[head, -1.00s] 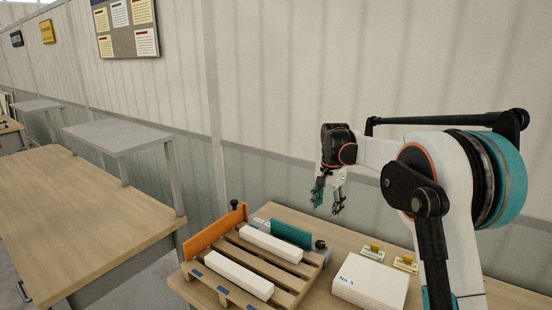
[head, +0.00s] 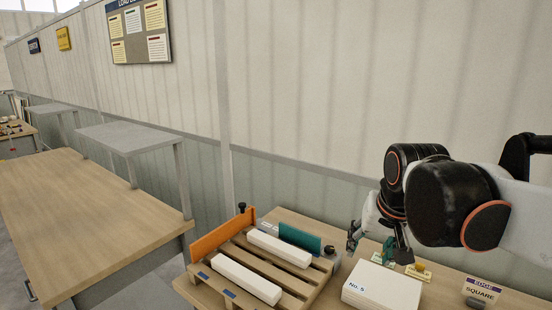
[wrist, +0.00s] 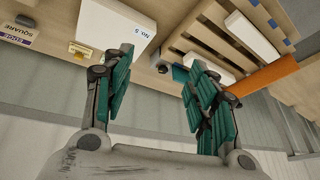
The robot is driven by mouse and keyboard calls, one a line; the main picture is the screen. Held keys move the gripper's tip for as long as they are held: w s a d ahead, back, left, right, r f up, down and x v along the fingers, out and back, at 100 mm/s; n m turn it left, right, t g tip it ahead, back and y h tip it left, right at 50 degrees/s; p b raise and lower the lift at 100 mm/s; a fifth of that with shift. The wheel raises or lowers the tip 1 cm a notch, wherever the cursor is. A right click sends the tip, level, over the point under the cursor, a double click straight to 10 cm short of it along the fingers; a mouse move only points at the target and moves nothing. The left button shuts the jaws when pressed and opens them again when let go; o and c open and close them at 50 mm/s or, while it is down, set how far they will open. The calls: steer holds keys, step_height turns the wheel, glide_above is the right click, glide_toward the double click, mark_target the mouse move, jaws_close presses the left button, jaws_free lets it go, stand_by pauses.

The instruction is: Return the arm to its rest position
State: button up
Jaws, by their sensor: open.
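My gripper (head: 372,240) hangs over the back of the workbench, above and behind the white No. 5 block (head: 382,287) in the head view. Part of it is hidden behind my own arm links. In the wrist view its two teal-padded fingers (wrist: 160,98) stand wide apart with nothing between them. The No. 5 block (wrist: 112,25) shows beyond the left finger there. My arm is folded at the right of the head view.
A wooden pallet (head: 232,267) carries two white bars (head: 247,278), with an orange plate (head: 218,232) and a teal plate (head: 300,238) along its edges. Small label signs (head: 481,290) stand on the bench. A wall runs behind. An empty table (head: 90,215) is at left.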

steer(key=s+f+n+t, duration=0.1)
steer(key=s+f, duration=0.3)
steer(key=s, duration=0.3)
steer(key=s+f+n+t+b, duration=0.1)
steer(key=s+f+n, duration=0.1)
steer(key=s+f, duration=0.2)
steer(key=s, duration=0.3)
steer(key=shift+s+f, duration=0.15)
steer(key=shift+f, duration=0.25)
